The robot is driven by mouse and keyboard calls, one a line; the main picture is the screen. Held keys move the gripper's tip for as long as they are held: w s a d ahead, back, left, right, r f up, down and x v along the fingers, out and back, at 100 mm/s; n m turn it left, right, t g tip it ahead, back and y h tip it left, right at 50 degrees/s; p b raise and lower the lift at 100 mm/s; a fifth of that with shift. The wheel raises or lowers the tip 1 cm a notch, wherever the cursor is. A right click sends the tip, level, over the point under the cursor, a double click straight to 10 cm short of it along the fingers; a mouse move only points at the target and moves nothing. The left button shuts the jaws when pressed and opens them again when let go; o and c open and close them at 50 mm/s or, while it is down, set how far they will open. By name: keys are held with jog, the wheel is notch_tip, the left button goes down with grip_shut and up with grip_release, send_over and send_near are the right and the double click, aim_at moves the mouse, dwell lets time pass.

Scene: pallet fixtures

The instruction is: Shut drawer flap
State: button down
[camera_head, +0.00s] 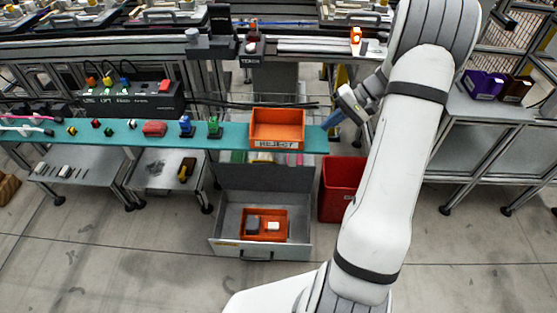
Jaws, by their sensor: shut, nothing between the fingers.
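A grey drawer (222,222) is pulled out below the teal shelf at the centre. Its light front panel (290,253) has a dark handle (262,258) and faces the near side. Inside it sits an orange tray (247,237) with a dark item and a white item. My gripper (333,119) is above and to the right of the drawer, near the right end of the teal shelf. It is shut and empty, apart from the drawer. The fingers are small in this view.
An orange REJECT bin (276,129) stands on the teal shelf (110,133) above the drawer. A red bin (338,187) stands on the floor right of the drawer. Open floor (130,260) lies in front and to the left.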

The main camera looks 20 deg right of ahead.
jog(key=w+d+f+m+t+y+b, duration=0.1)
jog(key=w+d+f+t+y+b, duration=0.15)
jog(key=d+f, duration=0.55)
jog(key=w+d+f+m+t+y+b, duration=0.1)
jog(key=d+f+t+b, duration=0.2)
jog(key=f, duration=0.9)
jog(key=w+a+f+n+y+b, duration=0.1)
jog(key=w+a+f+b, duration=0.1)
jog(key=a, duration=0.5)
jog(key=w+a+f+n+g+y+b, duration=0.1)
jog(key=w+a+f+y+b, duration=0.1)
jog(key=w+a, duration=0.2)
jog(key=w+a+f+n+y+b, duration=0.1)
jog(key=w+a+f+y+b, duration=0.1)
jog(key=a, duration=0.7)
jog(key=shift+w+a+f+b, duration=0.35)
jog(key=shift+w+f, duration=0.25)
jog(key=shift+w, duration=0.15)
jog(key=shift+g, duration=0.25)
